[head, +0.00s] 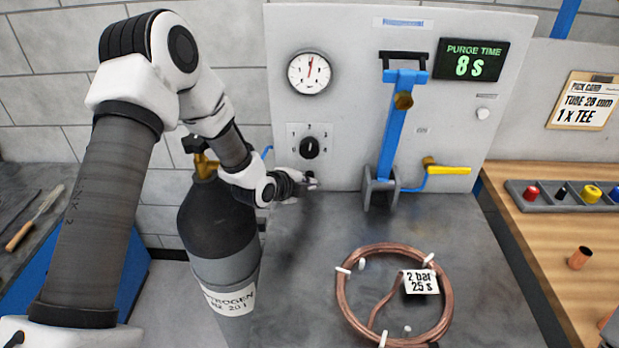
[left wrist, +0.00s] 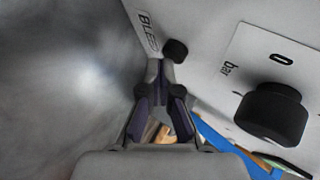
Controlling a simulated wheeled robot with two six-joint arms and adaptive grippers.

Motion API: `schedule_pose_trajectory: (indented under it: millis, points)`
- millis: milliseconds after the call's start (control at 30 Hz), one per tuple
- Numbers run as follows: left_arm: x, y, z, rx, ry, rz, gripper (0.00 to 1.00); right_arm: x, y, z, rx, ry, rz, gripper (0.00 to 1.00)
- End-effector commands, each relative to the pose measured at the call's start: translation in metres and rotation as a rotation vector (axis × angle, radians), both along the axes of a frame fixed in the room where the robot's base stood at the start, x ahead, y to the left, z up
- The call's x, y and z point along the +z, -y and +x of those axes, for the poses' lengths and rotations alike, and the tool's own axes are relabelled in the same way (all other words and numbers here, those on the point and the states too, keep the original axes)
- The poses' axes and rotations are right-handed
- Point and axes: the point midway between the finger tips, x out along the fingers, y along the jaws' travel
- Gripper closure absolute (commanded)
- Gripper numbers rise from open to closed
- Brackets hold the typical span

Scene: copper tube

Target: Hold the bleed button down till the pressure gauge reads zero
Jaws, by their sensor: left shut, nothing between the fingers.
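The pressure gauge (head: 309,72) is a round white dial on the upright panel. Its red needle points almost straight up; the numbers are too small to read. The bleed button (left wrist: 176,50) is a small dark knob beside the BLEED label (left wrist: 148,30) in the left wrist view. My left gripper (head: 312,183) is shut and empty, low at the panel below the regulator knob (head: 309,147). In the left wrist view its fingertips (left wrist: 158,68) are right beside the button; I cannot tell whether they touch it. In the head view the gripper largely hides the button.
A blue lever (head: 391,130) and a yellow-handled valve (head: 448,170) are right of the gripper. A display (head: 471,60) reads PURGE TIME 8 S. A copper coil (head: 343,300) with a tag lies on the grey bench. A nitrogen cylinder (head: 221,235) stands left.

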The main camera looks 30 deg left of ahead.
Motion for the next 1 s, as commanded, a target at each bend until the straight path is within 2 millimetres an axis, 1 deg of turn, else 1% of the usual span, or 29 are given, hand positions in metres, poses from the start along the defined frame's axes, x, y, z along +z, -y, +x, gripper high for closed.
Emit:
schedule_pose_trajectory:
  millis: [700, 1000]
  points:
    - [-0.0002, -0.0039, 0.0077, 0.000, 0.000, 0.000, 1.00, 0.0001, 0.0000, 0.0000, 0.000, 0.000, 0.000, 0.60]
    - [0.0001, -0.0039, 0.0077, 0.000, 0.001, 0.000, 1.00, 0.0001, 0.0000, 0.0000, 0.000, 0.000, 0.000, 0.60]
